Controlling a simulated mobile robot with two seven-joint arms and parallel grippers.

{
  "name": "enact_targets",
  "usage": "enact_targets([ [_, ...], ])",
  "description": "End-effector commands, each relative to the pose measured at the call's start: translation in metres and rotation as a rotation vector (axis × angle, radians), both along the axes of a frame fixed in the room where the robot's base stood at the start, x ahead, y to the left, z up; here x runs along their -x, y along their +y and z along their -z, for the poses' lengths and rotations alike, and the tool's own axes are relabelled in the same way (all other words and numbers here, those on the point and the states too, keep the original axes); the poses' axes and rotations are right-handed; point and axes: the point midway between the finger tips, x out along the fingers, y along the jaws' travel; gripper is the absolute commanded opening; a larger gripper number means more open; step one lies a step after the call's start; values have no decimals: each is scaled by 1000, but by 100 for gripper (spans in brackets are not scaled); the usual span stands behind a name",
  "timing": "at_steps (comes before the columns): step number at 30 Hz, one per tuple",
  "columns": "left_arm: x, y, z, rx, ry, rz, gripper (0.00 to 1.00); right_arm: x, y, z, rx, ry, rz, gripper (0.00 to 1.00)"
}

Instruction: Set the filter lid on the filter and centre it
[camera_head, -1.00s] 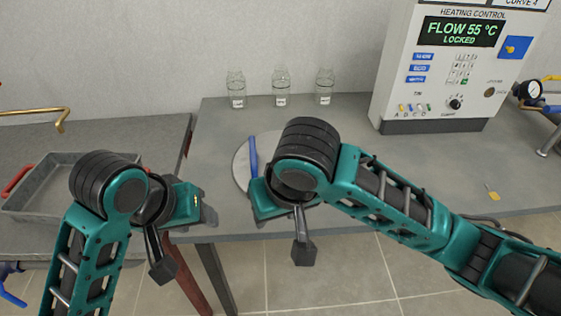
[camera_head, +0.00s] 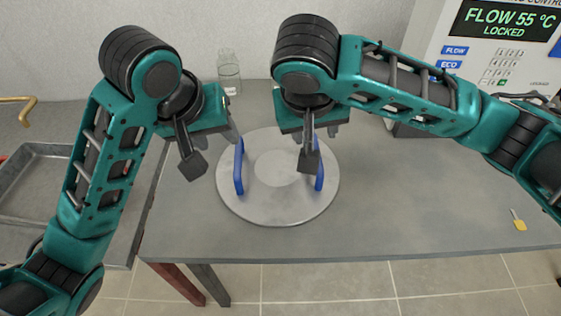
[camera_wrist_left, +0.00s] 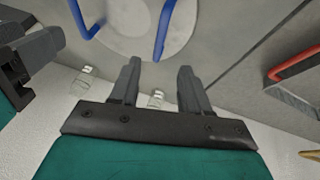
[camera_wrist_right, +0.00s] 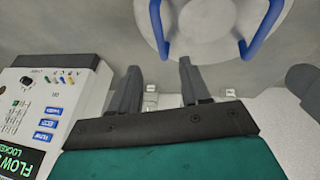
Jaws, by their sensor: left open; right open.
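The filter lid (camera_head: 270,208) is a round grey metal disc with two upright blue handles. It lies flat on the grey table, near its left part. The left handle (camera_head: 239,168) and the right handle (camera_head: 319,178) stand on opposite sides. My left gripper (camera_head: 235,138) is open and empty, just beyond and left of the left handle. My right gripper (camera_head: 308,128) is open, over the far side of the lid near the right handle, which my wrist partly hides. In the left wrist view a blue handle (camera_wrist_left: 164,30) is apart from the fingers. The filter is not recognisable in these views.
A glass jar (camera_head: 229,72) stands at the back of the table (camera_head: 420,210). The heating control panel (camera_head: 490,60) stands at the back right. A yellow-tagged key (camera_head: 519,222) lies at right. A metal tray (camera_head: 40,190) is at left. The table's front middle is clear.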

Motion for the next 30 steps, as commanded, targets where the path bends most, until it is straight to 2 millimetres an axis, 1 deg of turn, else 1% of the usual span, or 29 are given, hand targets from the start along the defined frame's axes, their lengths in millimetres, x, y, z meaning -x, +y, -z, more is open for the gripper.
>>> enact_targets([
  [6,0,0,1,1,0,0,46,0,0,1,-1,0,0,46],
  [11,-3,-3,8,7,1,0,46,-3,-1,9,-4,2,0,46],
  [16,-9,-7,27,5,7,-1,46,-9,-5,27,-2,6,1,46],
  [23,-19,-9,47,-1,2,0,46,-18,-9,48,-4,6,1,46],
  [30,-35,-18,87,-2,4,0,46,-36,-20,87,4,3,2,46],
])
